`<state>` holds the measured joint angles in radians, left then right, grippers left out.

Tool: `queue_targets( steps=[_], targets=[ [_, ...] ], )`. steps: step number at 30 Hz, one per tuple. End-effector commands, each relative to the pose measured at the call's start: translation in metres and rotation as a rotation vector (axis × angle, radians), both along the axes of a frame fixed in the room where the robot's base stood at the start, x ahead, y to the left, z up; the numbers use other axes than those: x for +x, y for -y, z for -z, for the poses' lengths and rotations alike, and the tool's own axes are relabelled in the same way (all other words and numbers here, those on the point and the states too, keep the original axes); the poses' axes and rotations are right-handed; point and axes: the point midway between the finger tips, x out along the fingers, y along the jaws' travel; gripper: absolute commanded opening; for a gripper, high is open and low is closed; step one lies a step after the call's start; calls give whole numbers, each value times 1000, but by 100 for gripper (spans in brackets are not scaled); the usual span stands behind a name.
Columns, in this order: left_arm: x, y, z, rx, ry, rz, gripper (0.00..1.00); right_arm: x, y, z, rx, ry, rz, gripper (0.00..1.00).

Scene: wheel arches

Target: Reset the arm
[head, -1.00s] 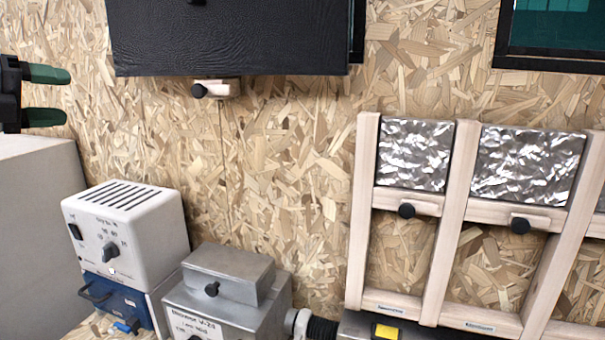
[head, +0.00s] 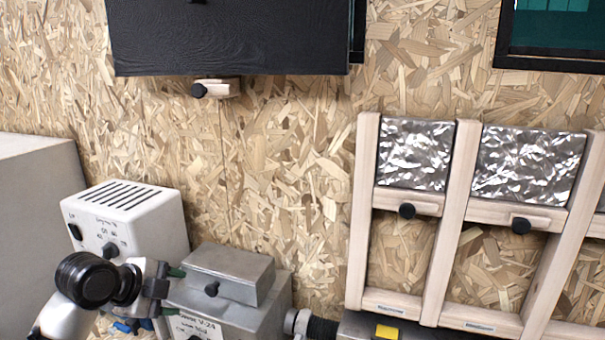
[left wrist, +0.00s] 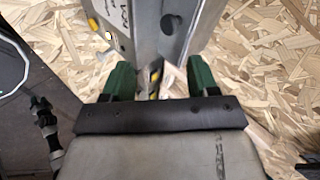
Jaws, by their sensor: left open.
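My left arm comes in at the lower left of the head view. Its gripper (head: 176,291) has green fingers and is in front of the white and grey boxes, partly hidden by its own wrist. In the left wrist view the two green fingers (left wrist: 159,80) stand wide apart with nothing held between them. A grey metal part with a yellow spot shows beyond them.
A white box with a dial (head: 140,213) and a grey metal box (head: 226,270) stand low at left. A wooden frame with foil panels (head: 449,220) is at right. A black cabinet (head: 230,38) hangs above. The chipboard wall (head: 290,160) between is clear.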

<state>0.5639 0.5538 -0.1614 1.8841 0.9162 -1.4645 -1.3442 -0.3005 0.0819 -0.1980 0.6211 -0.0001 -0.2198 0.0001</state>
Motion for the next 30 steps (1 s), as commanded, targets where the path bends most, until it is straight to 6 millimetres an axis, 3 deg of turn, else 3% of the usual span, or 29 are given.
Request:
queue_targets(
  steps=[1, 3, 6, 10, 15, 18, 27, 29, 30],
  targets=[
    [-19, 13, 38, -34, -83, -64, 59, 0, -2, 0, 2, 0, 0, 43],
    [-46, 25, 79, -82, -183, -182, 59, 0, -4, 0, 5, 0, 1, 43],
    [-91, 39, 129, -152, -316, -369, 59, 0, -7, 0, 9, -1, 0, 43],
    [-154, 49, 174, -241, -461, -634, 59, -1, -8, 0, 10, -1, -1, 43],
    [-215, 50, 201, -318, -567, -918, 59, -1, -7, 0, 9, -2, -2, 43],
    [-242, 50, 208, -351, -605, -1047, 59, -1, -5, 0, 7, -1, -2, 43],
    [-307, 42, 216, -417, -668, -1377, 59, -1, -1, 0, 1, -2, -3, 43],
    [-318, 40, 215, -427, -674, -1438, 59, -1, -1, 0, 1, -2, -2, 43],
    [-314, 40, 225, -425, -675, -1442, 59, 0, -1, 0, 1, -1, -2, 43]
  ],
)
